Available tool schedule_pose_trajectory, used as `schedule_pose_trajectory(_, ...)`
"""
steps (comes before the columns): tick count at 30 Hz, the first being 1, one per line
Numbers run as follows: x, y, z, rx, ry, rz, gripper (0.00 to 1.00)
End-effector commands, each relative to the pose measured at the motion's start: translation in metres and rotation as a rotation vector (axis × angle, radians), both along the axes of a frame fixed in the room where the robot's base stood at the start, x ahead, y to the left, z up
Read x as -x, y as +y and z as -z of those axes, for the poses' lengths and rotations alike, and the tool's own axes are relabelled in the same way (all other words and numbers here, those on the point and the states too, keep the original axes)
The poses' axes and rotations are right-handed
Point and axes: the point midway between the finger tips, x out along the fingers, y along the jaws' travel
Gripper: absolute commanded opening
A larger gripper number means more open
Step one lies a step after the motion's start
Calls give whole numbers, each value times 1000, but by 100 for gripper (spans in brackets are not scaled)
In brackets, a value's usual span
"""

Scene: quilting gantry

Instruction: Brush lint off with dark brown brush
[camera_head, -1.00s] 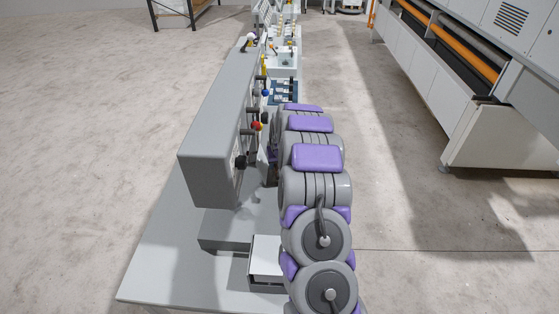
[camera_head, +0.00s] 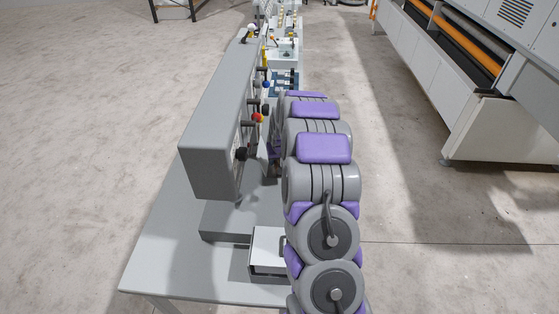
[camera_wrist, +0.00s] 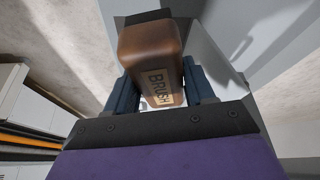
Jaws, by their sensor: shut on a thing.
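A dark brown brush (camera_wrist: 150,52) with a label reading "BRUSH" is held between the two blue-grey fingers of my gripper (camera_wrist: 158,98) in the wrist view. Its body sticks out beyond the fingers, and a darker part shows at its far end. My gripper is shut on it. In the head view my grey and purple arm reaches forward along the right side of the grey machine, and its far end hides the gripper and brush. I cannot make out any lint in either view.
A long grey machine housing (camera_head: 214,118) with coloured knobs along its right face stands on a grey table (camera_head: 160,262) close to my arm. A white box (camera_head: 266,247) sits on the table. A large white machine with orange rollers (camera_head: 462,38) stands at right, with open floor (camera_head: 395,190) between.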

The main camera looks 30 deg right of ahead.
Motion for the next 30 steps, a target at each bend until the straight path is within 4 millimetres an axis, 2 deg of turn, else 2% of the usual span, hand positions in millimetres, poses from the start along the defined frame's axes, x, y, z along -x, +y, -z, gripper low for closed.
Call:
schedule_pose_trajectory(15, -1, 0, -49, 2, -4, 0, 29)
schedule_pose_trajectory(30, -1, 0, -57, 1, -2, 0, 29)
